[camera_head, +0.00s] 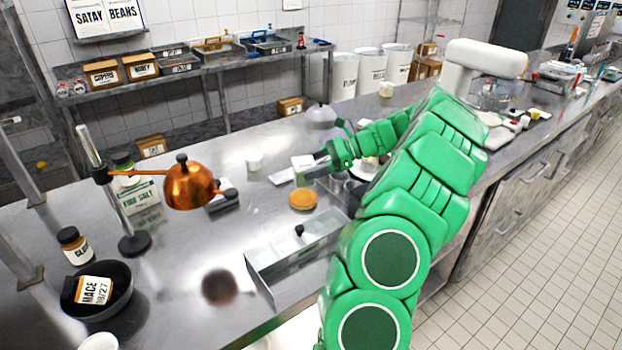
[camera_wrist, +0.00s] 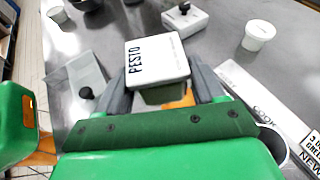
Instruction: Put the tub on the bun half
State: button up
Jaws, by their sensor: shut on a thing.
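My gripper (camera_head: 314,172) is shut on a tub (camera_wrist: 158,62) with a white lid marked PESTO and a green body. The gripper's two grey fingers (camera_wrist: 160,80) press on its sides in the wrist view. The tub also shows in the head view (camera_head: 302,162), held above the counter. The bun half (camera_head: 303,200) is a round, orange-brown disc on the counter, just in front of the gripper. In the wrist view an orange patch, probably the bun half (camera_wrist: 184,100), shows behind the tub, mostly hidden. The tub is apart from the bun half in the head view.
A steel bin (camera_head: 285,262) with a black knob stands close in front of the bun half. A copper lamp (camera_head: 190,185) hangs to the left. A small white pot (camera_head: 254,163) stands behind. Counter between lamp and bun is mostly clear.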

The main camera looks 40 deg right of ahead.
jog(key=shift+w+d+f, duration=0.25)
jog(key=shift+w+f, duration=0.2)
jog(key=shift+f, duration=0.15)
jog(key=shift+w+d+f, duration=0.25)
jog(key=shift+w+f, duration=0.25)
jog(key=shift+f, duration=0.15)
jog(key=shift+w+d+f, duration=0.25)
jog(key=shift+w+f, duration=0.2)
jog(key=shift+f, duration=1.65)
jog(key=shift+f, duration=0.1)
jog(key=o, duration=1.4)
jog(key=v, duration=1.2)
